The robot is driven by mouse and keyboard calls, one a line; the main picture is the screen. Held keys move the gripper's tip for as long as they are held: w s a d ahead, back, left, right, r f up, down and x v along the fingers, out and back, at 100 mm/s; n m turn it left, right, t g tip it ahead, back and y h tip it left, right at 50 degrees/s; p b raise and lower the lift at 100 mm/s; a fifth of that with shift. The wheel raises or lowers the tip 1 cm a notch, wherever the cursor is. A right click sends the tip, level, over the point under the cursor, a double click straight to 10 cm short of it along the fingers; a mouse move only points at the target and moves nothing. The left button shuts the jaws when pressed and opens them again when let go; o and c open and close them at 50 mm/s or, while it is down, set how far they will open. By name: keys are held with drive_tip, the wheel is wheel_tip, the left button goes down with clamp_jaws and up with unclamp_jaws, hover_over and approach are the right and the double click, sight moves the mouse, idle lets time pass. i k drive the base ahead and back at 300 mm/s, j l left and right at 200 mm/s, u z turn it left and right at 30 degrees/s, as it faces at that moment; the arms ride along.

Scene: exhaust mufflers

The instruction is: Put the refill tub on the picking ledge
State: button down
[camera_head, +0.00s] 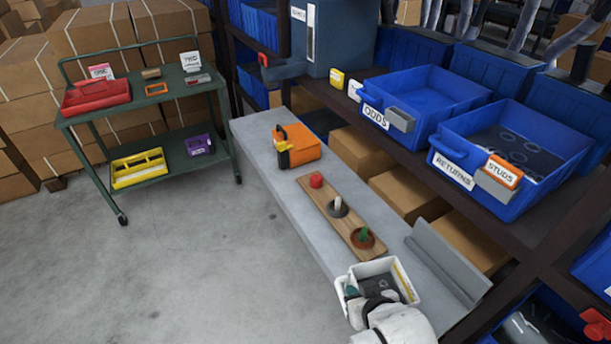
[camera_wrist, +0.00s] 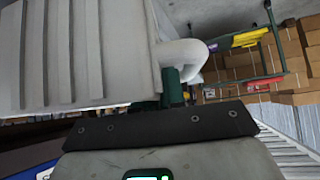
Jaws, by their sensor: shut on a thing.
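A white tub (camera_head: 351,268), which I take for the refill tub, is at the near end of the long grey ledge (camera_head: 262,160) in the head view. My gripper (camera_head: 357,303) is at the tub's near side, partly hidden by my white wrist. In the wrist view the tub (camera_wrist: 85,50) is a large, pale ribbed wall with a curved handle (camera_wrist: 190,52). The dark green fingertips of my gripper (camera_wrist: 173,88) are shut at the handle. I cannot tell whether the tub rests on the ledge or hangs above it.
A wooden board (camera_head: 322,212) with small pegs and an orange box (camera_head: 304,147) stand on the ledge. Blue bins (camera_head: 425,95) line the shelf at right. A grey angled piece (camera_head: 447,262) lies right of the tub. A green cart (camera_head: 150,110) is at left; floor between is clear.

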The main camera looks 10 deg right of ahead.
sight(266, 126)
drive_tip(key=i+j+u, duration=0.1)
drive_tip(key=u, duration=0.3)
drive_tip(key=i+u, duration=0.35)
drive_tip(key=i, duration=1.5)
drive_tip(key=i+z, duration=0.1)
drive_tip(key=i, duration=0.35)
drive_tip(key=i+j+z, duration=0.15)
drive_tip(key=i, duration=0.25)
drive_tip(key=i+j+z, duration=0.1)
drive_tip(key=i, duration=0.35)
